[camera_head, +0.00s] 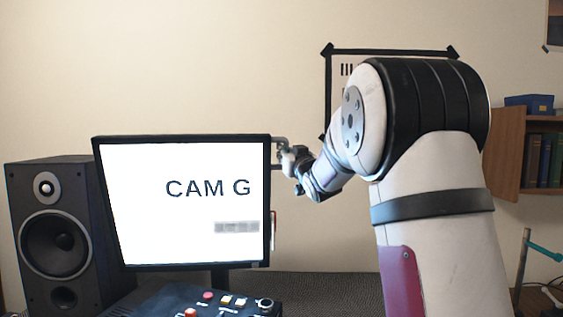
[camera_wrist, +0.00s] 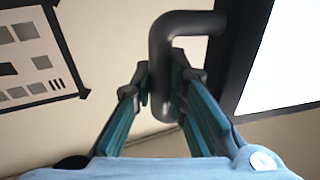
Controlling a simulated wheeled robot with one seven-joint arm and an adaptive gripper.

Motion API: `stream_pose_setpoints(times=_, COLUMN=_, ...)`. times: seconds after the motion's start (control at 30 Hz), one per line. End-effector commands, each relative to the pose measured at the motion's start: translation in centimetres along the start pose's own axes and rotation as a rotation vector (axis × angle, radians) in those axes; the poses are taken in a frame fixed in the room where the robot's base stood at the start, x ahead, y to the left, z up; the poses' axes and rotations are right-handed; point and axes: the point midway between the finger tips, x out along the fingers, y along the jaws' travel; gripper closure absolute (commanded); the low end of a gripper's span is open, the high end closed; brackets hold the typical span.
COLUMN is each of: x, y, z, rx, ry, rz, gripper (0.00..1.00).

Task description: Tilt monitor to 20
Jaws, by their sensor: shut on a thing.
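The monitor (camera_head: 140,225) stands left of centre in the head view, with a dark frame and a white screen reading "CAM G". Part of its screen shows at the right of the wrist view (camera_wrist: 290,55). A dark curved handle (camera_wrist: 187,22) joins the monitor's frame at its side in the wrist view. My gripper (camera_wrist: 161,85) is shut on the downward end of this handle, with a finger on each side. In the head view, my gripper (camera_head: 288,160) is at the monitor's upper right edge, small and partly hidden. No tilt reading can be seen.
A black speaker (camera_head: 22,215) stands left of the monitor. A control box (camera_head: 195,303) with buttons and knobs is in front of it. A poster (camera_wrist: 40,60) hangs on the wall behind. A shelf with books (camera_head: 510,150) is at the far right.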

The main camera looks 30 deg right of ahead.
Motion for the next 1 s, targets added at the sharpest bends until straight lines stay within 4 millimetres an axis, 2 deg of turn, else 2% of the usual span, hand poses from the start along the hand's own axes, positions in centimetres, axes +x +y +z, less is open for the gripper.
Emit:
stream_pose_setpoints(times=0.4, x=-2.2, y=-0.5, z=0.4, rx=-0.025, ry=0.128, rz=0.001, gripper=1.00)
stream_pose_setpoints(times=0.83, x=-2.6, y=-0.5, z=0.1, rx=-0.029, ry=0.141, rz=0.001, gripper=1.00)
stream_pose_setpoints(times=0.87, x=-2.6, y=-0.5, z=0.1, rx=-0.029, ry=0.141, rz=0.001, gripper=0.84)
stream_pose_setpoints(times=0.9, x=-2.6, y=-0.5, z=0.1, rx=-0.029, ry=0.141, rz=0.001, gripper=0.75)
stream_pose_setpoints(times=0.93, x=-2.6, y=-0.5, z=0.1, rx=-0.029, ry=0.141, rz=0.001, gripper=0.68)
stream_pose_setpoints(times=1.0, x=-2.6, y=-0.5, z=0.1, rx=-0.029, ry=0.141, rz=0.002, gripper=0.65)
